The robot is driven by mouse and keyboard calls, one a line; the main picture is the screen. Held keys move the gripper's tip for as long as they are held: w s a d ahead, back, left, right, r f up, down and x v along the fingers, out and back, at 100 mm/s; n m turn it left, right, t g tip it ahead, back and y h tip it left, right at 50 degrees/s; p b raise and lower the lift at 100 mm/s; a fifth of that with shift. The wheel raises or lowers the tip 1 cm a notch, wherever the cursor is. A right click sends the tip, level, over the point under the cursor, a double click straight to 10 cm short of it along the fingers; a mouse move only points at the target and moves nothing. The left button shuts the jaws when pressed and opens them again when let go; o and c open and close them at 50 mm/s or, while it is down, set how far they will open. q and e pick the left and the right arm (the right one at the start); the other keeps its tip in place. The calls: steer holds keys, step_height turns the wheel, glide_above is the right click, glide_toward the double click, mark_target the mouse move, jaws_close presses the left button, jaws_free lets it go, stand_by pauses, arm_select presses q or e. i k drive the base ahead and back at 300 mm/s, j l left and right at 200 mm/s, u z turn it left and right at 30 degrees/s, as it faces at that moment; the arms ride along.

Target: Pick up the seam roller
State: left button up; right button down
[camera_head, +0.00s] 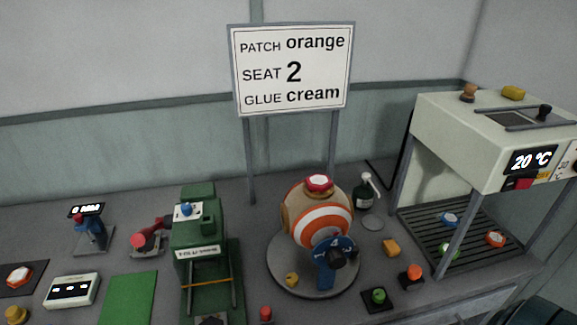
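A red tool with a round end (139,241) rests on a small grey stand left of the green press. It looks most like the seam roller, but it is small and I cannot be sure. A striped orange, white and tan ball (305,208) with a red-and-white patch on top sits on a round grey turntable (285,275). A blue numbered dial with black knobs (335,252) stands in front of the ball. Neither of my grippers shows in the head view.
The green press (198,245) stands close to the red tool's right. A blue-and-red gauge (88,228) stands to its left; a green mat (128,298) and white display box (72,290) lie in front. A sign (292,68) stands behind; a heating cabinet (465,145) is at right.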

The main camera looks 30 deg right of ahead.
mark_target(412, 279)
steer(key=z, duration=1.95)
steer(key=k+l+u, duration=0.45)
steer(key=u, duration=0.25)
steer(key=k, duration=0.1)
